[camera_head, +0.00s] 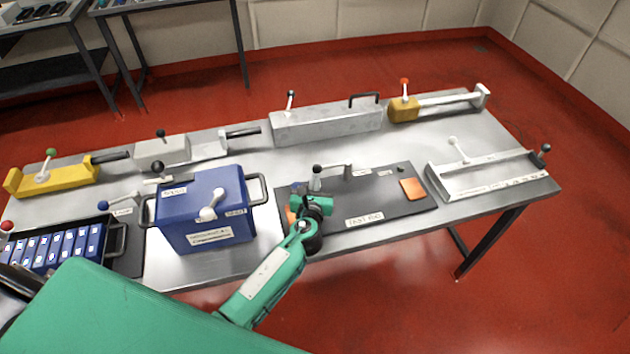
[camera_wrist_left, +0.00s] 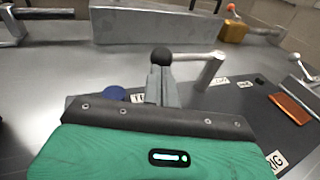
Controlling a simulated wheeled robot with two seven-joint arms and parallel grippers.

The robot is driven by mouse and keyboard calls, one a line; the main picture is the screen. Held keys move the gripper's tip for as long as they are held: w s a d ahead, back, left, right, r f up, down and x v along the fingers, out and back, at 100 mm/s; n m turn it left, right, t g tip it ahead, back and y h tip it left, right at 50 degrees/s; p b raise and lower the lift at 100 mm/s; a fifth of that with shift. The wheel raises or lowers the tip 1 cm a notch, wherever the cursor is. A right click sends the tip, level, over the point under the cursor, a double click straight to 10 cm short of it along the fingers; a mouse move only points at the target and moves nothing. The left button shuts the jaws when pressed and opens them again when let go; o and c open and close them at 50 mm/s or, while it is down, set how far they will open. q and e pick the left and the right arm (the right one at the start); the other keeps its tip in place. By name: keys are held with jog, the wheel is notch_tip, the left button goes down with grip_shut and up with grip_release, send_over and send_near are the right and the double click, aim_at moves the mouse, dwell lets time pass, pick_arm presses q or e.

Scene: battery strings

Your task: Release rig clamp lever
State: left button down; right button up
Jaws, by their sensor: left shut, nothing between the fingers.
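The dark test rig plate (camera_head: 385,207) lies near the front of the metal table, right of centre. Its clamp lever is a light bar (camera_head: 335,167) on a short post, with a black knob (camera_head: 317,168) at its left end. The lever lies roughly level. My left gripper (camera_head: 316,183) is shut and empty, over the rig's left part right by the knob. In the left wrist view the knob (camera_wrist_left: 161,56) shows just past the closed fingertips, with the bar (camera_wrist_left: 195,57) running right to the post (camera_wrist_left: 208,73). I cannot tell whether fingers and knob touch. My right gripper is not in view.
A blue box (camera_head: 205,225) with handles and a white lever stands left of the rig. An orange pad (camera_head: 412,188) lies on the plate's right. A long grey case (camera_head: 325,124) stands behind, and a white-levered fixture (camera_head: 487,177) stands at right.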

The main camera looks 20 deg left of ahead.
pick_arm(q)
jog(key=shift+w+a+r+m+h+p, duration=0.15)
jog(key=shift+w+a+m+h+p, duration=0.2)
jog(key=shift+h+p, duration=0.2)
jog(key=shift+w+a+m+h, duration=0.35)
jog(key=shift+a+m+h, duration=0.25)
jog(key=shift+h, duration=0.35)
jog(key=shift+w+a+m+h, duration=0.3)
jog(key=shift+w+m+h, duration=0.05)
jog(key=shift+w+h, duration=0.1)
jog(key=shift+w+a+r, duration=0.1)
jog(key=shift+a, duration=0.05)
jog(key=shift+a, duration=0.15)
